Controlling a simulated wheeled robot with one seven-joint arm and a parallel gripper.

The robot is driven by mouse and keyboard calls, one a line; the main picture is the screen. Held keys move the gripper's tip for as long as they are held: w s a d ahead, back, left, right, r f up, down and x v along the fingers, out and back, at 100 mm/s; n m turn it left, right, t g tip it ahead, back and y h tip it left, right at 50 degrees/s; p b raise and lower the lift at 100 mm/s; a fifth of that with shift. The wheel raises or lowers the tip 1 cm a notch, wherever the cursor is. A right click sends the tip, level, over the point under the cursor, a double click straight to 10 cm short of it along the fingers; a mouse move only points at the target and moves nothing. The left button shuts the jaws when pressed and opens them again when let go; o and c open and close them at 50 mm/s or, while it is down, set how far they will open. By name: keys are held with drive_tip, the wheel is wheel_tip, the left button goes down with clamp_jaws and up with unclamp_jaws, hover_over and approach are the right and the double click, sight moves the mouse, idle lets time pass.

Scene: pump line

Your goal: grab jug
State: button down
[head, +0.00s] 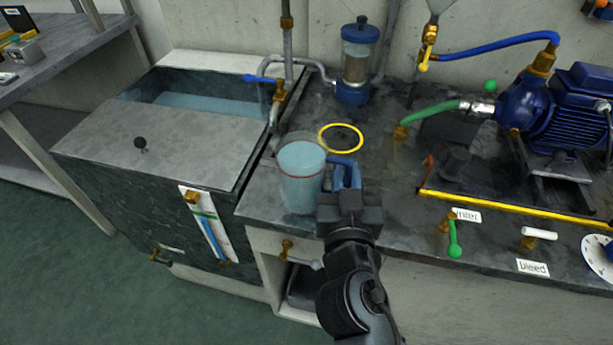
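The jug (301,178) is clear, with pale blue water up to about a red line near its rim. It stands upright at the left front of the dark worktop. Its blue handle (346,167) faces right. My gripper (346,192) comes in from the front and is right at the lower part of the handle. The handle hides or merges with the fingertips, so I cannot tell whether they are open or closed around it.
A water tank (160,145) with a partial lid stands left of the worktop (385,215). A tap (279,92) is behind the jug. A yellow ring (357,131) lies behind the handle. A blue pump (560,105) sits at right behind a yellow edge.

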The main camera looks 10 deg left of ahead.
sight(350, 168)
drive_tip(key=shift+r, duration=0.1)
idle(0.3)
drive_tip(key=shift+r, duration=0.4)
wheel_tip(350, 168, up, 4)
drive_tip(key=shift+f+p, duration=0.15)
drive_tip(key=shift+p, duration=0.4)
drive_tip(key=d+r+p, duration=0.1)
drive_tip(key=d+r, duration=0.2)
drive_tip(key=d, duration=0.2)
drive_tip(key=s+d+r+p, duration=0.1)
drive_tip(key=d+r+p, duration=0.1)
drive_tip(key=d, duration=0.4)
drive_tip(key=shift+d+r, duration=0.3)
drive_tip(key=shift+r, duration=0.45)
